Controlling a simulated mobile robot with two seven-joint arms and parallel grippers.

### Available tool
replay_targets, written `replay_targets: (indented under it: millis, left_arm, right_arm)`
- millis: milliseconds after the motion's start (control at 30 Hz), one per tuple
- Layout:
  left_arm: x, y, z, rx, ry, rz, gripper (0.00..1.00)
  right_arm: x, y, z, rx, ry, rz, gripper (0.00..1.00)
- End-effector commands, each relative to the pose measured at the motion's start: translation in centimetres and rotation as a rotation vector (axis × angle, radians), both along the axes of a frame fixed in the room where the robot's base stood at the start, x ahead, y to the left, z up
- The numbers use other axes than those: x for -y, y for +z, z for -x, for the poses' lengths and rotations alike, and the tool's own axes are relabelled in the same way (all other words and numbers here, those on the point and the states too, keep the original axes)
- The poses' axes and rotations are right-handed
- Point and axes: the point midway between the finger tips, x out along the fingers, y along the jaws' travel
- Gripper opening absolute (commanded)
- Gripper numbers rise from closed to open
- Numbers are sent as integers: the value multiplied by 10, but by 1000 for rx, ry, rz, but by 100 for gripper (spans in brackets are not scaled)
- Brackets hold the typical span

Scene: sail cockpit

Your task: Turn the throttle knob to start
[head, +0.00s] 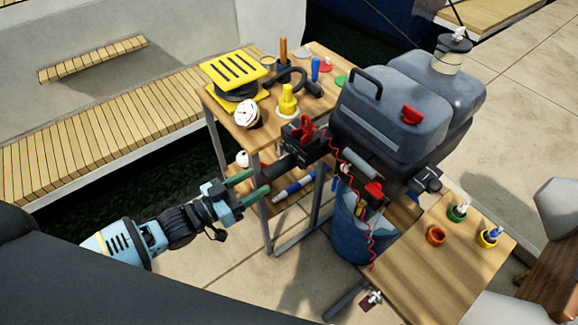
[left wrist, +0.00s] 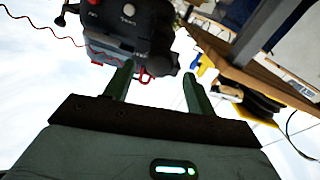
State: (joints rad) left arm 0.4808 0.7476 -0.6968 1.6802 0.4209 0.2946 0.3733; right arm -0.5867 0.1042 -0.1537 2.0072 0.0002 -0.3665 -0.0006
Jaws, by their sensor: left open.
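The grey outboard motor (head: 395,105) stands at the upper right in the head view. A black tiller arm reaches from it toward the left, ending in a dark grip (head: 286,164) that looks like the throttle knob. My left gripper (head: 259,182) is open and empty, with its green fingers pointing at the grip's end, just short of it. In the left wrist view, the fingers (left wrist: 158,70) stand apart below a black housing (left wrist: 130,28) with small white markings. A red part shows between the fingertips. I cannot read the knob's setting. My right gripper is not in view.
A wooden stand (head: 262,135) with a yellow-topped reel (head: 238,72) and several small items is behind the tiller. A blue bucket (head: 350,235) sits under the motor. A red coiled cord (head: 350,158) hangs beside the grip. A wooden table (head: 445,265) is at right.

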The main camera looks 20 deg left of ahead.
Motion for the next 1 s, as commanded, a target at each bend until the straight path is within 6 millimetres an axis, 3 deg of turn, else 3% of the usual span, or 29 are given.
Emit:
replay_targets:
  millis: [233,700,1000]
  left_arm:
    - [5,1,-6,0,0,1,56]
    - [43,0,-55,0,0,0,56]
    - [49,0,-61,-1,0,-1,56]
  right_arm:
    - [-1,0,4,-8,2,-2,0]
    - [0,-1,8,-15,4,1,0]
    - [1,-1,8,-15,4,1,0]
